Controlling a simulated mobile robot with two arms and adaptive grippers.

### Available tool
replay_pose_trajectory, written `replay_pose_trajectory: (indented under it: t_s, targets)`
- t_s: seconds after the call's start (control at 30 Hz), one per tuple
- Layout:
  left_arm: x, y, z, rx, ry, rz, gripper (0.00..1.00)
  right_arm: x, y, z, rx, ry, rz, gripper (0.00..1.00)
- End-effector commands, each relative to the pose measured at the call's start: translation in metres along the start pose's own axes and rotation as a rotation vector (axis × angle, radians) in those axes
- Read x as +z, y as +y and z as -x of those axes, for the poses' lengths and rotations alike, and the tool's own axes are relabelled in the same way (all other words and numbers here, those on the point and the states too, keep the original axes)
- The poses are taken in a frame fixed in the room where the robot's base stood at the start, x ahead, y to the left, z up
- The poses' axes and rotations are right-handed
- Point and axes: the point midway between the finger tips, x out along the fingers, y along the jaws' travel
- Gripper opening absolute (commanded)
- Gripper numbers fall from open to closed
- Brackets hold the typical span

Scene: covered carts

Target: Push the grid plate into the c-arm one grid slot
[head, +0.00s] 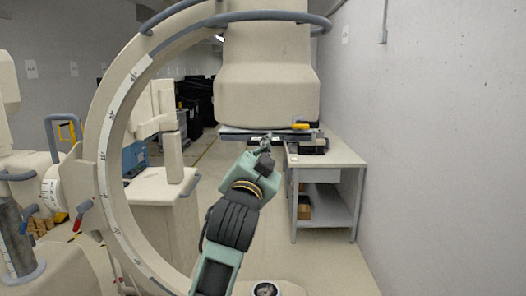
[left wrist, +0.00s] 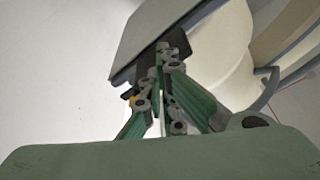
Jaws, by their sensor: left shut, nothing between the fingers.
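The c-arm (head: 103,150) is a large cream ring with a scale strip, and its block-shaped head (head: 267,92) hangs at the upper middle. A thin grey grid plate (head: 232,130) lies flat just under the head, where a grid slot would be; the slot opening cannot be made out. My left gripper (head: 266,139) is shut and empty, its tips at the plate's near edge; contact is unclear. In the left wrist view the shut fingers (left wrist: 166,50) point up toward a dark edge under a flat grey panel (left wrist: 165,28). My right gripper is not in view.
A table (head: 340,156) with a lower shelf stands behind the head at right, with a dark item and a yellow item (head: 300,126) near it. A cream cart (head: 160,195) stands left of my arm. A grey wall bounds the right; floor is clear at lower right.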

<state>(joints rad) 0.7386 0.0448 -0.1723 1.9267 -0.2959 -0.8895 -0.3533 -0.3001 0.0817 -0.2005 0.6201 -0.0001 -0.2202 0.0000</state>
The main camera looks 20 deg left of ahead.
Motion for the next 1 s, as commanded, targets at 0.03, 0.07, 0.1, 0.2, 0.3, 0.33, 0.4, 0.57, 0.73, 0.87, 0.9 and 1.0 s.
replay_pose_trajectory:
  t_s: [0.03, 0.07, 0.1, 0.2, 0.3, 0.33, 0.4, 0.57, 0.73, 0.87, 0.9, 1.0]
  targets:
    - [0.001, 0.0, -0.001, 0.0, 0.0, 0.0, 0.0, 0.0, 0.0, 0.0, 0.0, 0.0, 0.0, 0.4]
    - [0.001, 0.0, -0.002, 0.0, 0.0, 0.0, 0.0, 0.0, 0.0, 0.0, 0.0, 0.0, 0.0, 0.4]
    - [0.001, 0.0, -0.003, 0.0, 0.0, 0.0, 0.0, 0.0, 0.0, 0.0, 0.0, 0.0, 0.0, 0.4]
    - [0.001, 0.0, -0.004, -0.001, 0.0, 0.0, 0.0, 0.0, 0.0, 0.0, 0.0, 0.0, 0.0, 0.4]
    - [0.002, -0.001, -0.006, -0.001, 0.0, 0.0, 0.0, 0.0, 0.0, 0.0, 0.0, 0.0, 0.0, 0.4]
    - [0.002, -0.001, -0.007, -0.001, 0.0, 0.0, 0.0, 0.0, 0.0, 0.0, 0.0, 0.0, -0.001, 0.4]
    - [0.002, -0.001, -0.008, -0.001, 0.0, 0.0, 0.0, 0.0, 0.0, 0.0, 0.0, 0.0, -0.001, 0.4]
    - [0.003, -0.001, -0.009, -0.001, 0.001, 0.0, 0.0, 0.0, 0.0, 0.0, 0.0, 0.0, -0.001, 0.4]
    - [-0.002, 0.0, 0.003, 0.0, 0.002, 0.0, 0.0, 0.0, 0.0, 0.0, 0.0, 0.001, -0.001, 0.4]
    - [-0.005, 0.0, 0.014, -0.001, 0.002, 0.0, 0.0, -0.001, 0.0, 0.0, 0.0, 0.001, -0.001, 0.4]
    - [-0.005, 0.0, 0.016, -0.001, 0.001, 0.0, 0.0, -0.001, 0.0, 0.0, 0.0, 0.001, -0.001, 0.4]
    - [-0.006, -0.001, 0.019, -0.001, 0.001, 0.0, 0.0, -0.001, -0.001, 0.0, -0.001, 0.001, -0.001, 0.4]
